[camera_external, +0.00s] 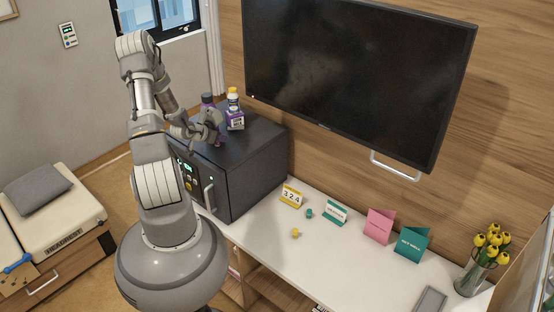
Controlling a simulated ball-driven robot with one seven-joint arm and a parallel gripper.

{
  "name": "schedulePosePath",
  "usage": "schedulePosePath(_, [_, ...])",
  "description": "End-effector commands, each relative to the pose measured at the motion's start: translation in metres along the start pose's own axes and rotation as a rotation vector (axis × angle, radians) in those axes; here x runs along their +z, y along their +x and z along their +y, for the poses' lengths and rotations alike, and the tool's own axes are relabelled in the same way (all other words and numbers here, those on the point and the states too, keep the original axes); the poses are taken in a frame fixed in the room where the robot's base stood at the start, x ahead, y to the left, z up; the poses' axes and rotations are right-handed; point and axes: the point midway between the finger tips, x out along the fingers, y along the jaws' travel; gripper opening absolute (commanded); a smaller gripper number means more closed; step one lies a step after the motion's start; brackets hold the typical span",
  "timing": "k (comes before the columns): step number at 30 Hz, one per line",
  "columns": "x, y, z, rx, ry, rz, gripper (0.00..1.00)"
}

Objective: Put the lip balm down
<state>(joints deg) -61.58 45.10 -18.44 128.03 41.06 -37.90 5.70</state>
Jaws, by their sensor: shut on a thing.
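My gripper (217,137) is low over the top of the dark box-shaped cabinet (262,135), near its front left part. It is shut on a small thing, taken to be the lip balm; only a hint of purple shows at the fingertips. My gripper hides most of it, and I cannot tell whether it touches the cabinet top.
Behind my gripper stand a purple bottle with a dark cap (208,101) and a purple-and-white container (235,120) near a yellow-capped bottle (233,98). The white desk (340,265) holds cards, a yellow number sign (291,195) and a flower vase (475,275). A screen (355,75) hangs above.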

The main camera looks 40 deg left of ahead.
Motion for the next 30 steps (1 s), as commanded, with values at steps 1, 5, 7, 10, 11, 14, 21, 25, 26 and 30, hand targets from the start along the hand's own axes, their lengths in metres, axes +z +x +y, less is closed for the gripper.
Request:
schedulePosePath(1, [0.002,0.001,0.000,0.000,0.000,0.000,0.00])
schedulePosePath(5, [0.002,0.001,0.000,0.000,0.000,0.000,0.45])
schedulePosePath(7, [0.002,0.001,0.000,0.000,0.000,0.000,0.52])
schedulePosePath(10, [0.002,0.001,0.000,0.000,0.000,0.000,0.52])
schedulePosePath(11, [0.002,0.001,0.000,0.000,0.000,0.000,0.52])
schedulePosePath(14, [0.002,0.001,0.000,0.000,0.000,0.000,0.52])
schedulePosePath(21, [-0.001,-0.027,-0.001,-0.003,-0.001,-0.001,0.52])
schedulePosePath(25, [-0.002,-0.059,-0.001,-0.003,-0.001,-0.001,0.52])
schedulePosePath(26, [-0.002,-0.067,-0.001,-0.004,-0.001,0.000,0.52])
schedulePosePath(30, [-0.002,-0.096,0.000,-0.003,-0.001,0.000,0.52])
